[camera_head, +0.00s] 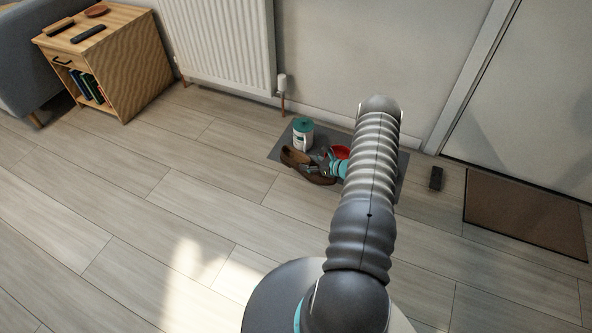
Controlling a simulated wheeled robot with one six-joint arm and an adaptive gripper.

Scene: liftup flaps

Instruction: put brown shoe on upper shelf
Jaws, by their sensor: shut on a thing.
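The brown shoe (296,158) lies low over the grey mat (281,146) on the floor, below the radiator. My gripper (318,165) is at the shoe and shut on it. My arm comes in from the front and hides part of the mat and what lies behind it. I cannot tell whether the shoe touches the mat. The upper shelf is not in view.
A red thing (341,152) is close by, partly hidden by my arm. A small dark object (436,178) and a brown doormat (524,212) are to the right. A wooden cabinet (140,75) stands at left. The left floor is clear.

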